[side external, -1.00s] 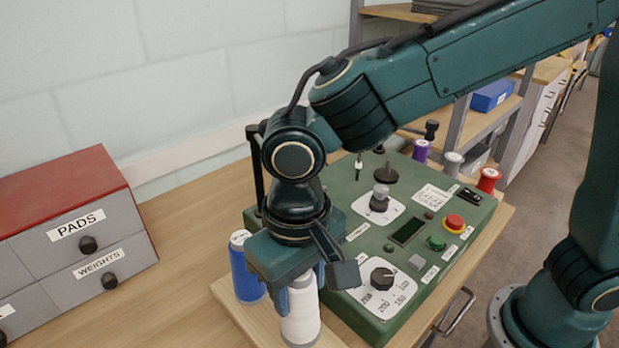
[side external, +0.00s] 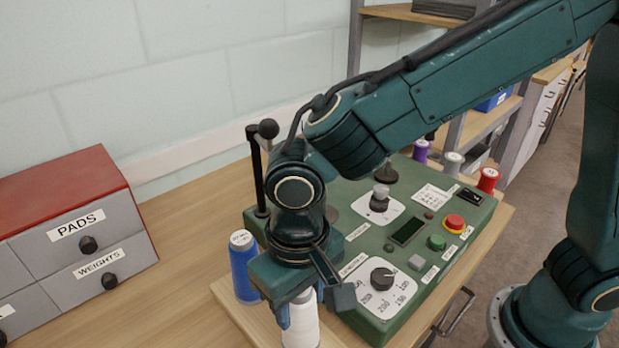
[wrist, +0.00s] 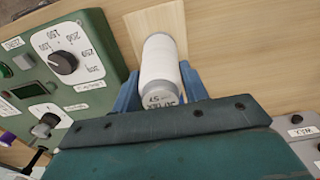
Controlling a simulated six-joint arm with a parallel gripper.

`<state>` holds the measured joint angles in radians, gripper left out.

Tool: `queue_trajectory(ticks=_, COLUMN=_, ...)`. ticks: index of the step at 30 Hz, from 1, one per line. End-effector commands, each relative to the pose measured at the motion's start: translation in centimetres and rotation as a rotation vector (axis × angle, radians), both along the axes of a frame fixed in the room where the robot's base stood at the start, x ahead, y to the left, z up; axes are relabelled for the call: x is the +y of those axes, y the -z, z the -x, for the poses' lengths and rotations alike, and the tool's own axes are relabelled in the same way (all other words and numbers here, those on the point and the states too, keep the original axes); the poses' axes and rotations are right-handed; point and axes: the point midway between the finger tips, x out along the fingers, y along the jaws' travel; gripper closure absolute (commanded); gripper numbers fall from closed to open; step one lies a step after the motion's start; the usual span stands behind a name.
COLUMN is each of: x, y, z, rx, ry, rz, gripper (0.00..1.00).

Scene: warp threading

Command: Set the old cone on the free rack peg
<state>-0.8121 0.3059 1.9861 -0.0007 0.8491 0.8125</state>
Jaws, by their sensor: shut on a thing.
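My gripper (side external: 301,304) is shut on a white cone (side external: 301,328) at the front of the green machine. In the wrist view the two blue fingers of my gripper (wrist: 160,88) clasp the white cone (wrist: 159,60) from both sides. Its lettered end faces the camera. The cone's lower end is cut off in the side view, and I cannot tell whether it touches the wooden board below. A blue cone (side external: 243,268) stands upright just left of my gripper. I cannot make out a free rack peg.
The green machine (side external: 352,262), with dial and buttons, lies right of my gripper. A black-knobbed lever (side external: 262,165) rises behind. Purple (side external: 421,151), grey (side external: 452,163) and red (side external: 487,179) cones stand beyond it. A drawer cabinet (side external: 75,235) stands left, with clear tabletop between.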

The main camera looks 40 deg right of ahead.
Motion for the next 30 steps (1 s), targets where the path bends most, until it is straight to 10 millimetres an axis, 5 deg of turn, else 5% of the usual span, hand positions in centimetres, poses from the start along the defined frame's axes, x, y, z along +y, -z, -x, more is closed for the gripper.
queue_trajectory(ticks=30, x=0.0, y=1.1, z=0.0, rx=0.0, ry=0.0, rz=0.0, gripper=0.73)
